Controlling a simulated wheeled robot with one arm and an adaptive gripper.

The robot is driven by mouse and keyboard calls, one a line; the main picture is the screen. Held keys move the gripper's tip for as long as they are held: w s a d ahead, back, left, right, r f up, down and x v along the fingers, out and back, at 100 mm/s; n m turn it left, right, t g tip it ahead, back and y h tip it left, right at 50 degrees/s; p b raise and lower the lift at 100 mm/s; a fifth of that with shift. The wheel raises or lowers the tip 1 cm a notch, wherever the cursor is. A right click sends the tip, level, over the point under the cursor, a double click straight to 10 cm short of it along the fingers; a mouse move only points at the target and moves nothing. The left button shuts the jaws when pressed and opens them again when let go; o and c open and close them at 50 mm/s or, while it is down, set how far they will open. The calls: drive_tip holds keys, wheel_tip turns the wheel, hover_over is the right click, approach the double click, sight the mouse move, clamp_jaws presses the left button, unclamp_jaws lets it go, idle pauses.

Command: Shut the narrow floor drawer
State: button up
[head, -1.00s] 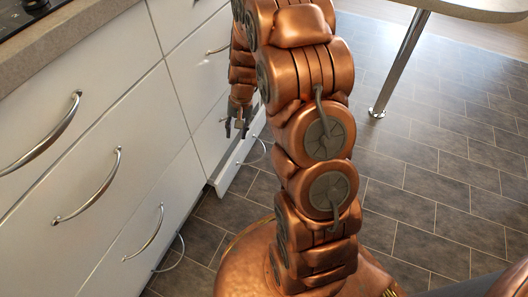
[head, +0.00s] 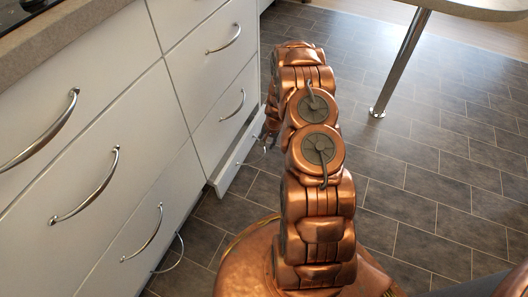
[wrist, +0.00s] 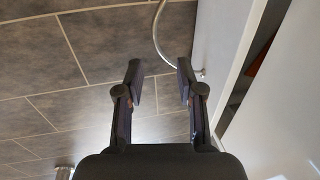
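The narrow floor drawer (head: 228,174) is the low white front at the base of the far cabinet, standing out from the cabinet face. In the wrist view its front (wrist: 220,38) is at the right, with a dark gap behind it. Its curved metal handle (wrist: 158,32) runs down towards my right finger. My gripper (wrist: 159,80) is open and empty, with its two fingers apart just below the handle in the picture. Contact with the handle or front cannot be told. In the head view my arm mostly hides the gripper, which is beside the drawer.
Other white drawers with arched handles (head: 92,190) line the left side, under a counter (head: 75,32). A low handle (head: 172,255) shows nearer to me. A metal table leg (head: 400,65) stands at the right. The tiled floor (head: 430,170) between is clear.

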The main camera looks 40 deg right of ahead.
sight(263, 154)
drive_tip(key=f+b, duration=0.1)
drive_tip(key=f, duration=0.4)
drive_tip(key=w+f+b, duration=0.1)
drive_tip(key=f, duration=0.2)
drive_tip(key=shift+w+a+b, duration=0.1)
drive_tip(key=shift+a+b, duration=0.25)
clamp_jaws()
drive_tip(key=shift+w, duration=0.1)
idle(0.4)
